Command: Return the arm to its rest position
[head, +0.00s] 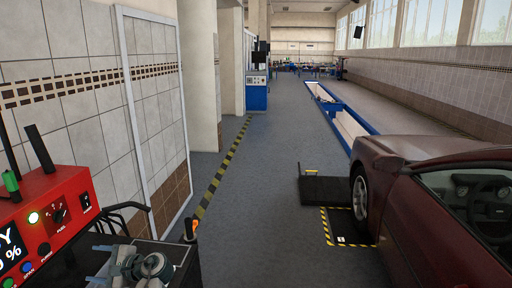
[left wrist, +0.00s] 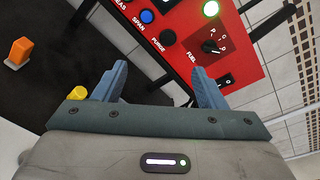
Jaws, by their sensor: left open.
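My left gripper (left wrist: 162,84) is open in the left wrist view, its two blue fingers apart with nothing between them. The fingers point toward the red control panel (left wrist: 185,30), with a visible gap of dark surface near the left finger; I cannot tell the distance. In the head view, part of my left arm (head: 150,268) shows low at the bottom, near the red panel (head: 50,222). The arm's full pose is hidden. My right gripper is in neither view.
The panel has a lit green lamp (head: 34,217), a fuel knob and buttons. A small orange object (left wrist: 20,52) lies left in the wrist view. A tiled wall (head: 80,110) stands left, a dark red car (head: 440,200) right. The grey floor (head: 270,150) between is mostly clear.

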